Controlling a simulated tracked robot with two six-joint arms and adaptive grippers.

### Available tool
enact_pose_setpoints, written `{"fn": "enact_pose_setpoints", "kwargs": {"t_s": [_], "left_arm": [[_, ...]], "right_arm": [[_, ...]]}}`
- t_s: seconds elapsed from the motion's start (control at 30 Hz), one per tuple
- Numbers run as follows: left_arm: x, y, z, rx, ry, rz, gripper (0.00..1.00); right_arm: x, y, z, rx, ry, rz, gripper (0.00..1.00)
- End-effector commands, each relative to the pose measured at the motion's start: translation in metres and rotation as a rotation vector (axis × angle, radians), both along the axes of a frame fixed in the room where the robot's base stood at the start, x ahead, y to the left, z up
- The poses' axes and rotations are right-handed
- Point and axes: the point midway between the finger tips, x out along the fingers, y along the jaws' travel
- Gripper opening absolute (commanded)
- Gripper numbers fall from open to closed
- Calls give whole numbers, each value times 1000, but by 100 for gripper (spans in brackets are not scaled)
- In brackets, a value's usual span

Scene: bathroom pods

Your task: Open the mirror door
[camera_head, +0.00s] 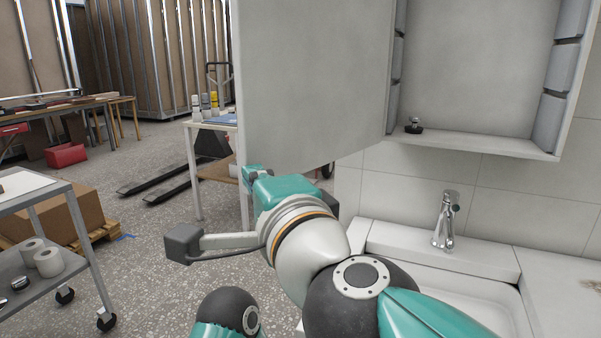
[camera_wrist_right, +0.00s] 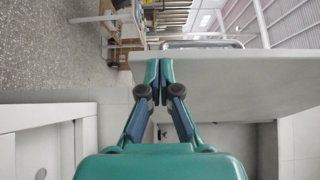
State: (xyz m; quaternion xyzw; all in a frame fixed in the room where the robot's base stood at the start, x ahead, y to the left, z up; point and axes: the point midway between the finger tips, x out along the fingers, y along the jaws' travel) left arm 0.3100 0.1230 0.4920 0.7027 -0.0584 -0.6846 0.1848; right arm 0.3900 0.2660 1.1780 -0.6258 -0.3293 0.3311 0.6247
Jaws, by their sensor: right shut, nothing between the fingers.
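The mirror door (camera_head: 312,80) is a large pale grey panel. It stands swung out to the left of the wall cabinet (camera_head: 478,145), whose inside with shelf supports shows at the upper right. My right gripper (camera_head: 250,172) is at the door's lower left, by its free edge, partly hidden behind my own wrist. In the right wrist view, the gripper (camera_wrist_right: 157,82) has its fingers together with nothing held, close to the edge of the door (camera_wrist_right: 240,85). I cannot tell whether they touch it. My left gripper is not in view.
A small dark item (camera_head: 414,126) stands on the cabinet floor. Below are a chrome faucet (camera_head: 446,218) and a white sink (camera_head: 455,285). A metal cart (camera_head: 52,225) with paper rolls (camera_head: 47,262) is at left. A table (camera_head: 194,128) with bottles stands behind the door.

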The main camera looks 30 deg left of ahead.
Motion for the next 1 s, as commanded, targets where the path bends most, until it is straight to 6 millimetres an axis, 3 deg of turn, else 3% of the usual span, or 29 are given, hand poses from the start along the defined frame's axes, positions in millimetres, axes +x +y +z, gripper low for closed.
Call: {"fn": "enact_pose_setpoints", "kwargs": {"t_s": [0.67, 1.0], "left_arm": [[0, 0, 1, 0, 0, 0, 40], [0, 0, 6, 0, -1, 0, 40]], "right_arm": [[5, -1, 0, 0, 0, -19, 0], [-8, -35, 7, -2, 1, -12, 0]]}}
